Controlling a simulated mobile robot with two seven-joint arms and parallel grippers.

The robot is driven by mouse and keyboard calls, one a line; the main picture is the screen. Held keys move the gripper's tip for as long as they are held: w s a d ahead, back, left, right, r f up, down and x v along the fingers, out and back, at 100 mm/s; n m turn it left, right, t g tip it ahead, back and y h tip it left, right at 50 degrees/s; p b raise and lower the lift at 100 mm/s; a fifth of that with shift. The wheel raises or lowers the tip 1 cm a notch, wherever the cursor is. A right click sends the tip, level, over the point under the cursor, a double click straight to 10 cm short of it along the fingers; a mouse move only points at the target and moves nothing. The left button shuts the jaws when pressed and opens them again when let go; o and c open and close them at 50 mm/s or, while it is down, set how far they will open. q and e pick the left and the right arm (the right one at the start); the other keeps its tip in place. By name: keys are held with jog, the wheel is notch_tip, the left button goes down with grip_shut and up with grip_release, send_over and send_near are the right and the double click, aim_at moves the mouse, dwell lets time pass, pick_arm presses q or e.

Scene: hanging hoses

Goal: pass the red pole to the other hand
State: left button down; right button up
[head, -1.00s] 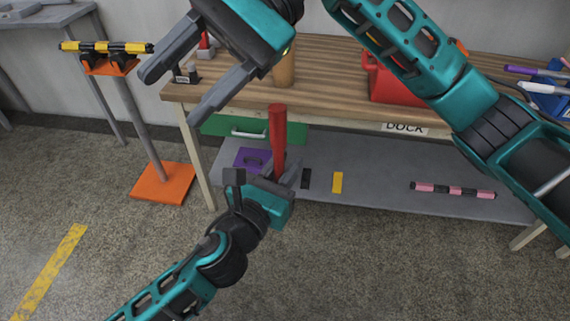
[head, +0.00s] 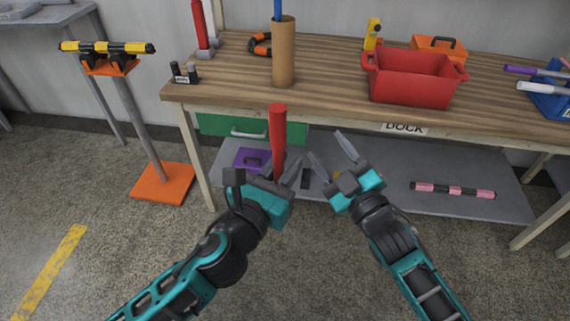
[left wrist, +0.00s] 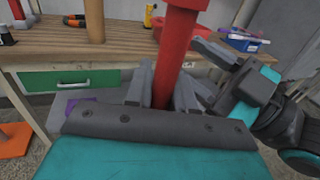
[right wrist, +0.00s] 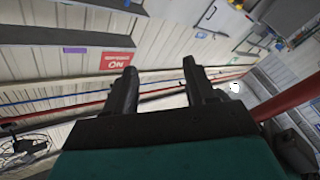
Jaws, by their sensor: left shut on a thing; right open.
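The red pole (head: 278,141) stands upright in my left gripper (head: 284,181), which is shut on its lower part. The pole also shows in the left wrist view (left wrist: 174,52), between the left fingers (left wrist: 165,88). My right gripper (head: 332,158) is open and empty, a short way right of the pole and apart from it, with its fingers pointing up. In the right wrist view, nothing lies between the right fingers (right wrist: 160,88), and a red bar (right wrist: 292,98), probably the pole, shows at the right edge.
Behind the grippers is a wooden workbench (head: 330,98) with a red bin (head: 412,82) and a brown cylinder (head: 284,55). A pink-and-black bar (head: 453,190) lies on the lower shelf. An orange-based stand (head: 163,182) holds a yellow-and-black bar (head: 107,47) at left.

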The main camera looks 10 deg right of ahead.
jog(key=s+d+f+m+g+h, duration=0.2)
jog(key=s+f+m+g, duration=0.2)
jog(key=s+f, duration=0.4)
jog(key=s+d+f+m+g+h, duration=0.2)
jog(key=s+f+m+g, duration=0.1)
jog(key=s+f, duration=0.5)
notch_tip(320, 180, down, 3)
jog(key=shift+f+m+g+h, duration=0.1)
jog(key=shift+m+g+h, duration=0.3)
jog(key=shift+m, duration=0.5)
